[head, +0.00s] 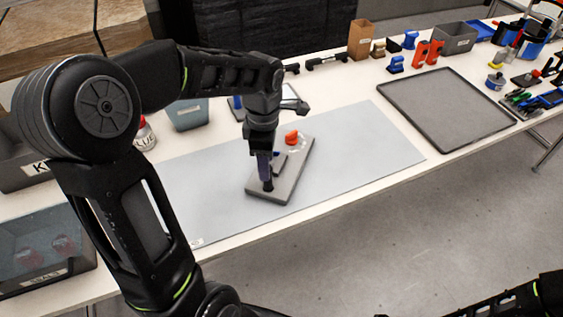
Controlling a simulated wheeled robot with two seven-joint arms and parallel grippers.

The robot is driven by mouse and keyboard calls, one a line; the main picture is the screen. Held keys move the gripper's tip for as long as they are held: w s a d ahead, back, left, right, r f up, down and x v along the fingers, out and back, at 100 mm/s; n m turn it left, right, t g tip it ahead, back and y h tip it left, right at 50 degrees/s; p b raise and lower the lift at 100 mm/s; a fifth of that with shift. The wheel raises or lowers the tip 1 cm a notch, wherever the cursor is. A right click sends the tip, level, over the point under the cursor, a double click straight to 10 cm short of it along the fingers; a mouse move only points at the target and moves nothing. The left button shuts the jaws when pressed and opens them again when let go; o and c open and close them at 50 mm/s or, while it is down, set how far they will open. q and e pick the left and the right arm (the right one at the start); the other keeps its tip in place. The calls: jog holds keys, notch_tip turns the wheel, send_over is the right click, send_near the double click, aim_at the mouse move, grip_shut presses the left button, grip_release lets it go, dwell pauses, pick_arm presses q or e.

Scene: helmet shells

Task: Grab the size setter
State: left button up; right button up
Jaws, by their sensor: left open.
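A grey plate (296,172) lies on the light grey mat, tilted across the picture. An orange knob-like part (291,137) sits on a clear piece near the plate's far end. A purple upright piece with a dark foot (264,168) stands at the plate's near left part. I cannot tell which of these is the size setter. My left gripper (263,153) points down over the plate, at the top of the purple piece. It is open; its fingertips are small and partly hidden, so contact is unclear. My right gripper is out of view.
The mat (375,140) is bare right of the plate. A dark-rimmed grey tray (445,108) lies empty at the right. Blue and red tools (428,52) stand behind it. A bin (187,114) and a glue bottle (144,134) stand left, near my arm.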

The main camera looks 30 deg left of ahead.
pick_arm(q)
jog(key=shift+f, duration=0.25)
jog(key=shift+w+f+p, duration=0.1)
jog(key=shift+f+p, duration=0.5)
jog(key=shift+f, duration=2)
grip_shut()
